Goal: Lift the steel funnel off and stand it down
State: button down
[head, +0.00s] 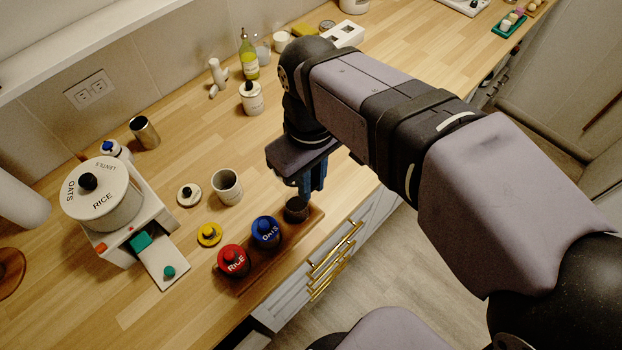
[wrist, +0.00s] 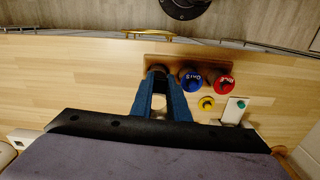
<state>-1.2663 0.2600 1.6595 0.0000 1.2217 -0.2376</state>
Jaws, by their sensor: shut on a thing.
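My gripper (head: 308,192), with blue fingers, is over the right end of a brown wooden rack (head: 283,262). It is shut on a dark, round-mouthed metal piece (head: 296,210), which appears to be the steel funnel. The fingers partly cover this piece, and what lies under it is hidden. In the wrist view my gripper (wrist: 158,75) points at the rack's left end, with the dark piece between its tips. I cannot tell whether the piece touches the rack.
Blue (head: 266,231) and red (head: 233,261) lidded jars stand on the rack. Nearby are an open grey cup (head: 227,186), a yellow lid (head: 209,234), a white lid (head: 189,195) and a white dispenser (head: 103,195). A steel tumbler (head: 144,132) stands farther back.

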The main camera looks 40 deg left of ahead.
jog(key=shift+r+p, duration=0.65)
jog(key=shift+r, duration=0.1)
jog(key=shift+w+a+f, duration=0.15)
jog(key=shift+a+f, duration=0.05)
jog(key=shift+a, duration=0.35)
jog(key=w+a+f+b, duration=0.25)
jog(key=a+f, duration=0.55)
jog(key=a, duration=0.6)
jog(key=shift+n, duration=0.4)
jog(key=shift+w+a+f+p, duration=0.15)
jog(key=shift+f+p, duration=0.4)
jog(key=shift+f, duration=1.15)
jog(key=shift+w+d+f+p, duration=0.15)
jog(key=shift+f+p, duration=0.4)
jog(key=shift+f, duration=1.2)
jog(key=shift+w+a+f+p, duration=0.15)
jog(key=shift+f+p, duration=0.4)
jog(key=shift+f, duration=1.15)
jog(key=shift+f, duration=0.15)
